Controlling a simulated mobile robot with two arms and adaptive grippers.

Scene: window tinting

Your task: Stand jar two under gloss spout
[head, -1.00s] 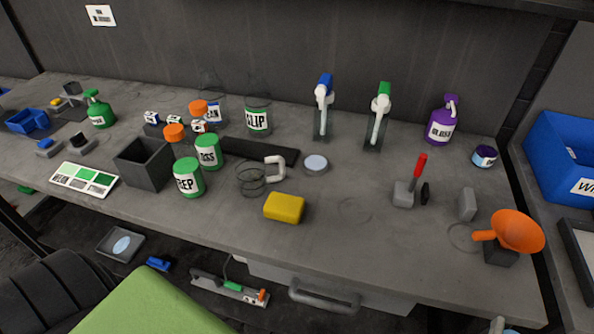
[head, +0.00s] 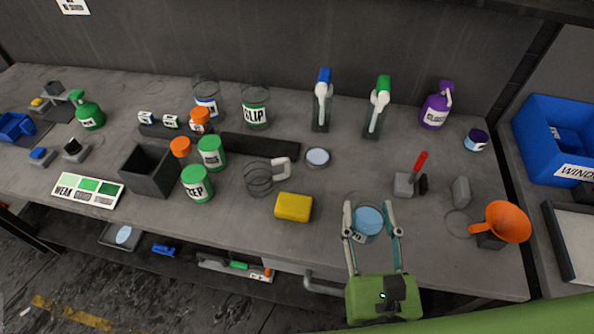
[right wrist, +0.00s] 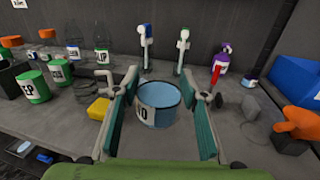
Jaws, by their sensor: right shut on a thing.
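A clear jar with pale blue contents (head: 368,221) is between the fingers of my right gripper (head: 368,206), which is shut on it. The right wrist view also shows the jar (right wrist: 158,104), upright, with a white label partly hidden by a finger; an "O" can be read, fitting jar two. It is over the front of the bench; I cannot tell whether it touches the top. A purple pump bottle with a spout (head: 436,108) stands at the back right. Its label is too small to read surely, but it may be the gloss one. My left gripper is not in view.
An orange funnel (head: 503,223), a grey block (head: 461,191) and a red-handled tool (head: 410,180) stand right of the jar. A yellow sponge (head: 293,207) lies to its left. Bare bench (head: 350,170) lies between.

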